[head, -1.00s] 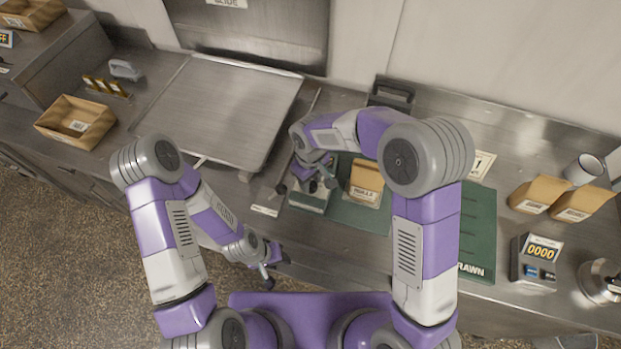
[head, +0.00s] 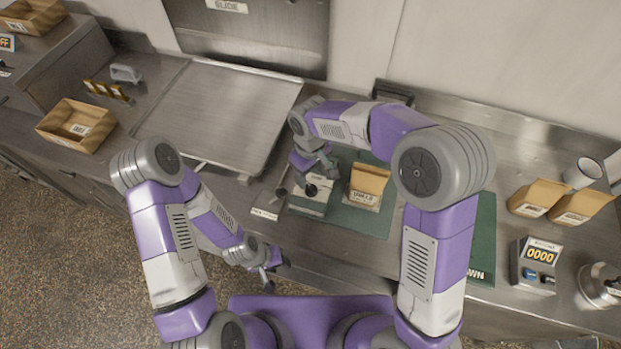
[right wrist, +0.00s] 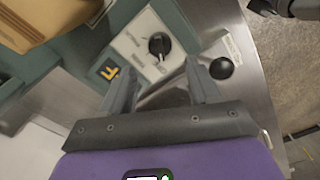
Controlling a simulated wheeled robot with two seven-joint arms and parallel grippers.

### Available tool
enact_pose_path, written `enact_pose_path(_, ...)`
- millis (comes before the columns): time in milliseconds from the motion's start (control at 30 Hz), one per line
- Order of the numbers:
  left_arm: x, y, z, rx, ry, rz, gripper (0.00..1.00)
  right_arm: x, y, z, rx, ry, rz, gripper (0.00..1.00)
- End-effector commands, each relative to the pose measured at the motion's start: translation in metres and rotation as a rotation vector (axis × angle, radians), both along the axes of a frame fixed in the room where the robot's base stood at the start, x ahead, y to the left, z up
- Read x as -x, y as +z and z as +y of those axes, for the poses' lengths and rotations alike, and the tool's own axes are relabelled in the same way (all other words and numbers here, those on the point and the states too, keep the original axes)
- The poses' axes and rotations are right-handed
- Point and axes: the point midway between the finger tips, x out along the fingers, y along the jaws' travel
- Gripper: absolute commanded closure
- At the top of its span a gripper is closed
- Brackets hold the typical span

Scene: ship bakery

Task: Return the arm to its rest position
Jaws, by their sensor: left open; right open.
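My right arm reaches over the counter from the right. Its gripper (head: 318,166) hangs just above a small white device with a black knob (head: 312,200). In the right wrist view the right gripper (right wrist: 160,84) is open, with nothing between its fingers. The device's white face and black knob (right wrist: 158,44) lie beyond the fingertips, apart from them as far as I can tell. My left gripper (head: 272,265) is low in front of the counter edge, open as far as it shows and holding nothing visible.
A brown paper bag (head: 367,186) stands on the green mat (head: 358,222) right of the device. A large metal tray (head: 215,112) lies to the left. A black ball knob (right wrist: 222,68) shows near the right finger. A counter box reading 0000 (head: 537,262) stands at right.

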Motion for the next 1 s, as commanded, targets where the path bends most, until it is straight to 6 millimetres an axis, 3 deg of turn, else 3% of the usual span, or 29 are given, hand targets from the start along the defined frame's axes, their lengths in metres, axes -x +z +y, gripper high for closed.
enact_pose_path(200, 0.000, 0.001, 0.000, 0.000, 0.000, 0.000, 0.58, 0.000, 0.018, 0.000, -0.001, 0.001, 0.001, 0.39)
enact_pose_path(767, 0.000, 0.003, 0.000, 0.000, 0.000, 0.000, 0.58, 0.000, 0.020, 0.000, 0.001, 0.000, 0.001, 0.39)
enact_pose_path(1000, 0.000, 0.040, 0.000, 0.000, 0.000, 0.000, 0.58, 0.000, 0.057, 0.000, 0.000, 0.000, 0.000, 0.39)
